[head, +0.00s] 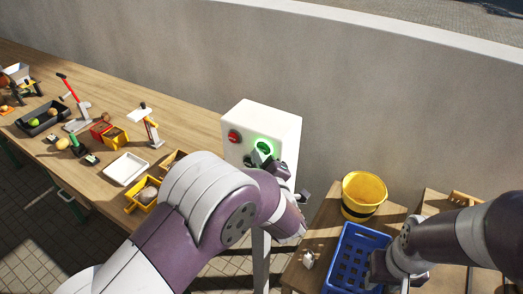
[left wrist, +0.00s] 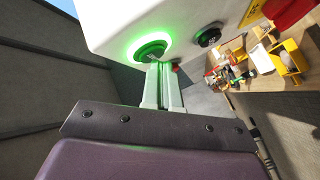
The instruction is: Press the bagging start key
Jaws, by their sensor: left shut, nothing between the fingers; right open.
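A white control box (head: 262,122) on a post carries a green-lit round key (head: 264,146) and a red button (head: 234,136). The green ring glows brightly in the left wrist view (left wrist: 151,48). My left gripper (head: 261,158) is shut and empty, its tips at the lower edge of the green key. In the left wrist view its fingers (left wrist: 160,72) point at the key; I cannot tell whether they touch it. A black round knob (left wrist: 208,37) sits beside the key there. My right gripper (head: 376,272) is open at the blue crate, its fingers partly hidden.
A blue crate (head: 350,243) and a yellow bucket (head: 363,195) stand right of the box. A long wooden table (head: 190,125) on the left holds a white tray (head: 126,169), a black tray (head: 42,117) and several tools. A grey wall (head: 330,90) runs behind.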

